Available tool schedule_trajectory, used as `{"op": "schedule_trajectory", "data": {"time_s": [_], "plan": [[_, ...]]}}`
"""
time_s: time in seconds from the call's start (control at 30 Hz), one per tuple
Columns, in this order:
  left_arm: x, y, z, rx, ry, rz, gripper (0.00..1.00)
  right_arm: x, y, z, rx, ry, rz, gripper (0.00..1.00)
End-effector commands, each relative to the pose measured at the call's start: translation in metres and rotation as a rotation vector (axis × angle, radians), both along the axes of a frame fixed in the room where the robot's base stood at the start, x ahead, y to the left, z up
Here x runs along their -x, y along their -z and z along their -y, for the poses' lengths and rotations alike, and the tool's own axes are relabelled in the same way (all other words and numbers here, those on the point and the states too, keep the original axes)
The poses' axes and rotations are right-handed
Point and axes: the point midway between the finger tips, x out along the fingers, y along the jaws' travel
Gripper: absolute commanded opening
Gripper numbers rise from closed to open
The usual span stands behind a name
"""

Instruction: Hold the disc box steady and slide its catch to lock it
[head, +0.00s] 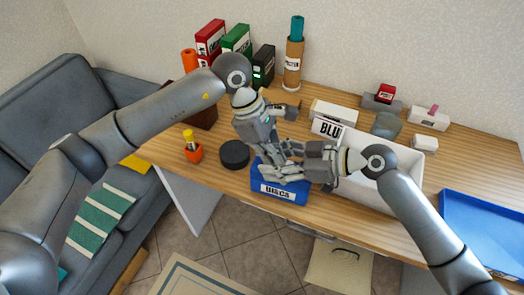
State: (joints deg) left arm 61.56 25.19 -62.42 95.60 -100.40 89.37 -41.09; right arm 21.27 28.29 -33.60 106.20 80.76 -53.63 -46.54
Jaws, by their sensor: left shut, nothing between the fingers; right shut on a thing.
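The blue disc box (259,180) sits near the front edge of the wooden table, with a white label on its front. My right gripper (282,173) comes in from the right, low over the box, and is shut on it. My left gripper (276,158) reaches down from above, shut and empty, at the back of the box's top. The two hands are close together and cover most of the top. The catch is hidden behind them, and I cannot tell its position.
A black round disc (235,154) and an orange pot (193,153) stand left of the box. A white bin (408,168) is close on the right, with a blue tray (482,232) farther right. Binders (237,40) and a cardboard tube (293,62) stand at the back.

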Motion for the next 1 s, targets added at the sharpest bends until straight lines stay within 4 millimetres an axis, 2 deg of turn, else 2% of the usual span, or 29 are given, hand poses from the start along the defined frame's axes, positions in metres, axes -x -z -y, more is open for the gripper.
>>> {"op": "schedule_trajectory", "data": {"time_s": [0.37,0.47,0.6,0.8,1.0], "plan": [[-0.001,0.000,-0.003,0.003,-0.002,-0.001,0.00,0.001,0.001,-0.001,0.000,-0.002,-0.001,0.25],[-0.004,0.000,-0.015,0.001,-0.004,-0.001,0.00,0.001,0.001,-0.001,0.000,-0.002,-0.001,0.25],[-0.011,0.000,-0.044,-0.001,-0.007,0.000,0.00,0.001,0.001,0.000,0.001,-0.001,-0.002,0.25],[-0.015,-0.048,-0.057,0.001,-0.003,0.005,0.00,0.001,0.001,0.000,0.001,-0.001,-0.002,0.25],[-0.018,-0.079,-0.069,0.001,-0.003,0.003,0.00,0.000,0.001,0.000,0.001,-0.001,-0.002,0.25]]}}
